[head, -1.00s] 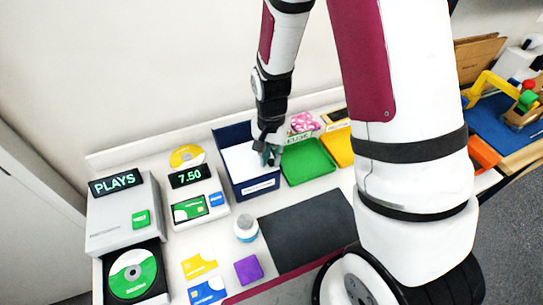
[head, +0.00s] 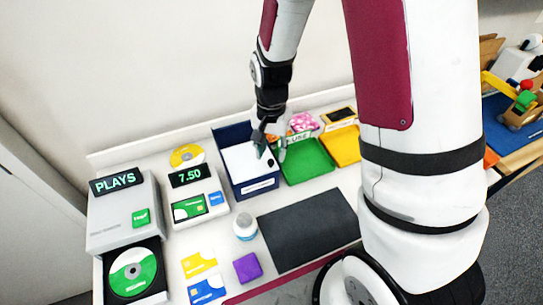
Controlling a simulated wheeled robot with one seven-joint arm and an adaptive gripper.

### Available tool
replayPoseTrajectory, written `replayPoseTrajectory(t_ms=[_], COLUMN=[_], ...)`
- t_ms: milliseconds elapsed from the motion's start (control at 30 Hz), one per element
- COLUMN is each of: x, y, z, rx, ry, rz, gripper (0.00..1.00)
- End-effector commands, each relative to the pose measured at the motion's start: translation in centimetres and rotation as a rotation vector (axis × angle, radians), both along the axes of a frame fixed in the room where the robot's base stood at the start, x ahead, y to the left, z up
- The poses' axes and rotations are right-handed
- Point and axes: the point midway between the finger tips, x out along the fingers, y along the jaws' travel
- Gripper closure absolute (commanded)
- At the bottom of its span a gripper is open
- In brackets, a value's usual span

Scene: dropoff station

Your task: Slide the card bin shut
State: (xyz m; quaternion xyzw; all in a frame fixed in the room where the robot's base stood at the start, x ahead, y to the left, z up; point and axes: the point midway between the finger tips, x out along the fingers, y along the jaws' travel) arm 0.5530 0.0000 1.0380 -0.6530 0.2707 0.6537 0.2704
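The card bin seems to be the dark blue box (head: 228,134) at the back middle of the counter. It has a white panel or inner floor (head: 240,160) and a white label on its front wall, too small to read. A small dark spot shows on the white surface near its right side. My gripper (head: 270,152) hangs over the right part of the box, fingers down and spread apart, with nothing seen between them. I cannot tell whether a fingertip touches the white surface.
A green tray (head: 308,162) and a yellow tray (head: 343,147) stand right of the box. A card reader (head: 194,200) showing 7.50 is left, beside a disc player (head: 122,214) with its disc drawer out.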

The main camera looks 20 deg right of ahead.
Motion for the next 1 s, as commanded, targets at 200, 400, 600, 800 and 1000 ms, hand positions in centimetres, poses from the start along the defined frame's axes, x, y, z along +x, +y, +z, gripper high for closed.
replayPoseTrajectory(t_ms=[200, 400, 600, 800, 1000], x=[0.1, 0.1, -0.1, -0.1, -0.1], y=[0.0, 0.0, 0.0, 0.0, 0.0], z=[4.8, 7.6, 8.5, 8.6, 8.5], rx=[0.000, -0.001, 0.000, 0.000, 0.000], ry=[-0.006, -0.002, 0.001, 0.001, 0.001], rz=[0.001, 0.001, 0.000, 0.000, 0.000], gripper=[0.63, 0.63, 0.63, 0.63, 0.63])
